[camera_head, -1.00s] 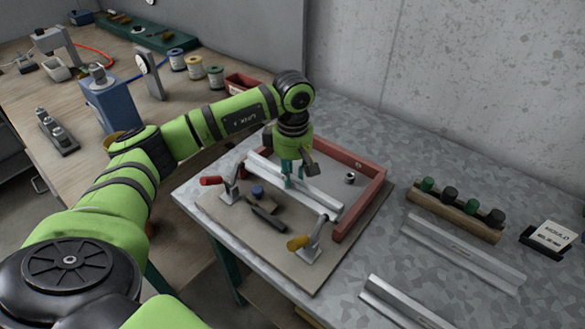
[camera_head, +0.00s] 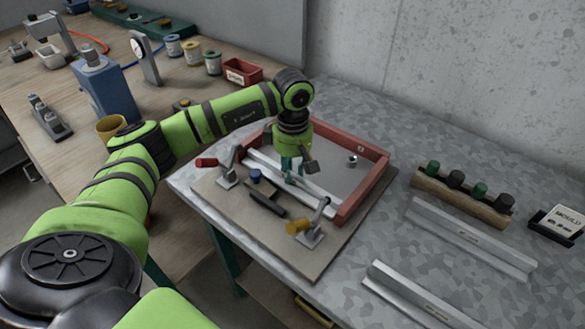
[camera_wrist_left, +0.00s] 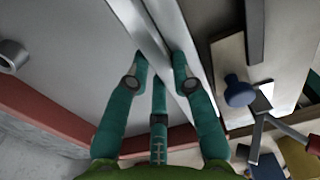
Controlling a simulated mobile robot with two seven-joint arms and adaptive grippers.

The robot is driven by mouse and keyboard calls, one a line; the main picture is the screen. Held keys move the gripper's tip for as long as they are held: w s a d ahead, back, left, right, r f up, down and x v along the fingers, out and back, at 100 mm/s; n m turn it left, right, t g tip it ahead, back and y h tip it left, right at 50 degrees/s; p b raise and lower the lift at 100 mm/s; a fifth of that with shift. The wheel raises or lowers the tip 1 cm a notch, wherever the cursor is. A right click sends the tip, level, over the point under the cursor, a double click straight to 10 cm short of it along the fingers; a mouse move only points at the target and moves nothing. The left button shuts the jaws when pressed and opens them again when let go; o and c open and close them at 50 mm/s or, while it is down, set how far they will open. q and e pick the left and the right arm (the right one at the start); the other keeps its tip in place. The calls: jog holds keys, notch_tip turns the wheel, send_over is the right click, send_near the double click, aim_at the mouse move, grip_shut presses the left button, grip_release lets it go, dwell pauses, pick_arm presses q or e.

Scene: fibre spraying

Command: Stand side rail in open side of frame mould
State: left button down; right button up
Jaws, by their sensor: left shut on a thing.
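The side rail (camera_head: 318,196) is a long silver bar along the open near side of the red frame mould (camera_head: 366,186). My left gripper (camera_head: 292,172) points down and is shut on the rail near its middle. In the left wrist view the green fingers of the gripper (camera_wrist_left: 160,70) straddle the rail (camera_wrist_left: 150,32). The rail looks low, roughly in line between the mould's red side walls. I cannot tell whether it rests on the base board (camera_head: 312,262). The gripper hides part of the rail. My right gripper is not in view.
A red-handled clamp (camera_head: 228,172) and a yellow-handled clamp (camera_head: 312,228) stand by the rail's ends. A blue knob (camera_head: 255,176) and a dark bar (camera_head: 267,204) lie between them. Two loose silver rails (camera_head: 470,238) and a wooden rack (camera_head: 460,200) are at right.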

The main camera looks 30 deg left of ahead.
pick_arm(q)
jog(key=shift+f, duration=0.25)
jog(key=c, duration=1)
grip_release()
jog(key=shift+r, duration=0.1)
notch_tip(320, 180, up, 23)
jog(key=shift+r, duration=0.1)
